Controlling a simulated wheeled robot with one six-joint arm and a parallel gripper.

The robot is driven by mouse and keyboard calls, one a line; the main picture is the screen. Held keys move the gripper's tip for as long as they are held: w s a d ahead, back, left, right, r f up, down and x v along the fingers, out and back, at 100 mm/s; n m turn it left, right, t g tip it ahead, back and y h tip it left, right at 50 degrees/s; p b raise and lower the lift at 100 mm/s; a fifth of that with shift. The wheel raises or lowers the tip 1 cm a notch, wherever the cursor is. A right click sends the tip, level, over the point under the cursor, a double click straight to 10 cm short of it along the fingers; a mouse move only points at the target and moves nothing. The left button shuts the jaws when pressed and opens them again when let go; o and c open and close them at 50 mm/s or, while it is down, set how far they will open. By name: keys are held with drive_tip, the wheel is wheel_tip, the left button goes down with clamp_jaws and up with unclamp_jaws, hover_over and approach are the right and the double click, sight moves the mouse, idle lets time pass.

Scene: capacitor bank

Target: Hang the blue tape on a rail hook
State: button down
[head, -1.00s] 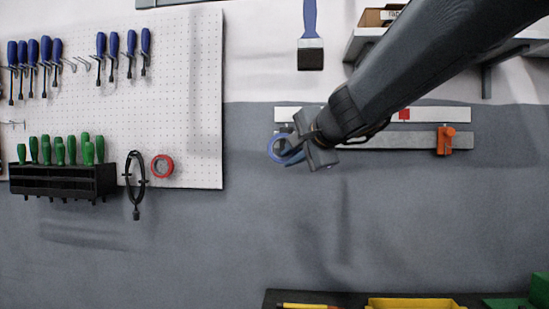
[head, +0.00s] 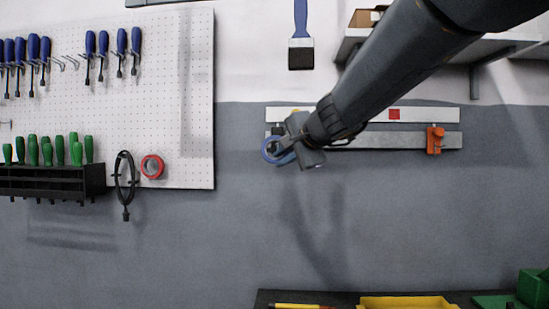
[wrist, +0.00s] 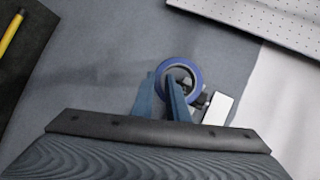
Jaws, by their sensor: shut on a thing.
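The blue tape (head: 265,152) is a ring held at the tip of my gripper (head: 285,150), in front of the left end of the grey rail (head: 390,140). In the wrist view the tape (wrist: 198,78) is a blue ring with a pale inner edge, and my gripper (wrist: 168,90) is shut on its near side. A small dark piece, perhaps a hook, shows by the ring beside the pale rail end (wrist: 217,108). I cannot tell whether the tape touches it. My arm and gripper hide part of the rail.
A white strip (head: 350,113) with a red square runs above the rail. An orange clamp (head: 435,140) sits toward the rail's right end. A pegboard (head: 190,100) with tools is at left, a shelf (head: 500,52) at upper right. A yellow bin (head: 405,303) stands below.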

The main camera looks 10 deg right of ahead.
drive_tip(key=shift+w+d+f+b, duration=0.2)
drive_tip(key=shift+w+d, duration=0.1)
drive_tip(key=shift+w, duration=0.6)
drive_tip(key=shift+w+d+f+b, duration=0.15)
drive_tip(key=shift+w+d+f, duration=0.15)
drive_tip(key=shift+w, duration=0.65)
drive_tip(key=shift+w+d+f+b, duration=0.2)
drive_tip(key=shift+w+d, duration=0.1)
drive_tip(key=shift+w, duration=0.6)
drive_tip(key=shift+f, duration=0.1)
drive_tip(key=c, duration=1.7)
unclamp_jaws()
drive_tip(key=shift+o, duration=0.3)
